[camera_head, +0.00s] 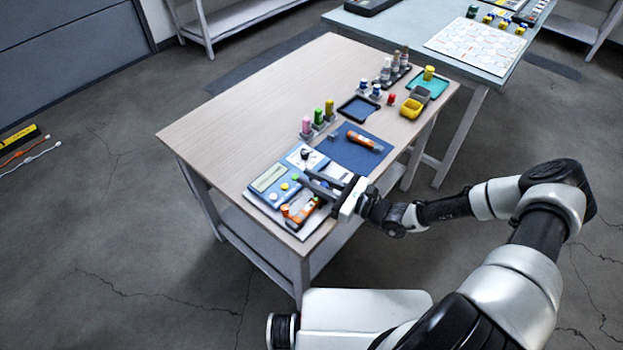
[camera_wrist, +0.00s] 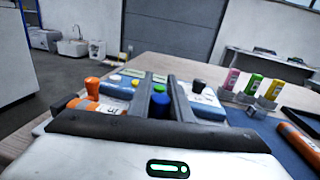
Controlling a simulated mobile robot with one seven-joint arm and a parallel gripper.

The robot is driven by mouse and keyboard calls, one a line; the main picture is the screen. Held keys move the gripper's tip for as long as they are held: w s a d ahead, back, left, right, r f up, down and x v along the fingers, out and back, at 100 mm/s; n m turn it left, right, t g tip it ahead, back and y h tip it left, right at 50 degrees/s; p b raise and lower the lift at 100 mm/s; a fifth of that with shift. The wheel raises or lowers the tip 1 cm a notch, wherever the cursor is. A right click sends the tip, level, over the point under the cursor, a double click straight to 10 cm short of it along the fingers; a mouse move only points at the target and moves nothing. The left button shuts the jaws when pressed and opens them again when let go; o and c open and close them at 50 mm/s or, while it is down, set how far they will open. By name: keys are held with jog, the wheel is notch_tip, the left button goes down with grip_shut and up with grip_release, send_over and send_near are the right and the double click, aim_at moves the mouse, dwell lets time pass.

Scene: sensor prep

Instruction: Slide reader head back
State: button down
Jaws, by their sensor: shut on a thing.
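The reader station (camera_head: 258,192) is a blue unit with a pale screen and coloured buttons at the table's near corner. My gripper (camera_head: 309,179) reaches over its right side from the right. In the wrist view, my gripper (camera_wrist: 159,84) has its two dark fingers shut on a small blue piece with a green top (camera_wrist: 159,101). This piece looks like the reader head, but most of it is hidden by the fingers and palm. An orange hand tool (camera_head: 298,212) lies on the station's near side, left of the fingers in the wrist view (camera_wrist: 96,105).
A white and blue panel with a black knob (camera_wrist: 199,88) lies just right of the fingers. Pink, green and yellow bottles (camera_head: 318,117) stand in holders behind. A blue mat (camera_head: 343,153) carries another orange tool (camera_head: 364,141). The table's left half (camera_head: 240,105) is clear.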

aim_at(328, 165)
jog(key=w+d+b, duration=0.1)
jog(key=w+d, duration=0.1)
jog(key=w+d+b, duration=0.1)
jog(key=w+d, duration=0.1)
jog(key=w, duration=0.1)
jog(key=shift+w+d+f+b, duration=0.1)
jog(key=shift+b, duration=0.3)
jog(key=shift+w+d, duration=0.1)
jog(key=c, duration=1.6)
grip_release()
jog(key=shift+w, duration=0.1)
jog(key=v, duration=1.7)
jog(key=shift+d+r, duration=0.2)
jog(key=shift+r, duration=0.1)
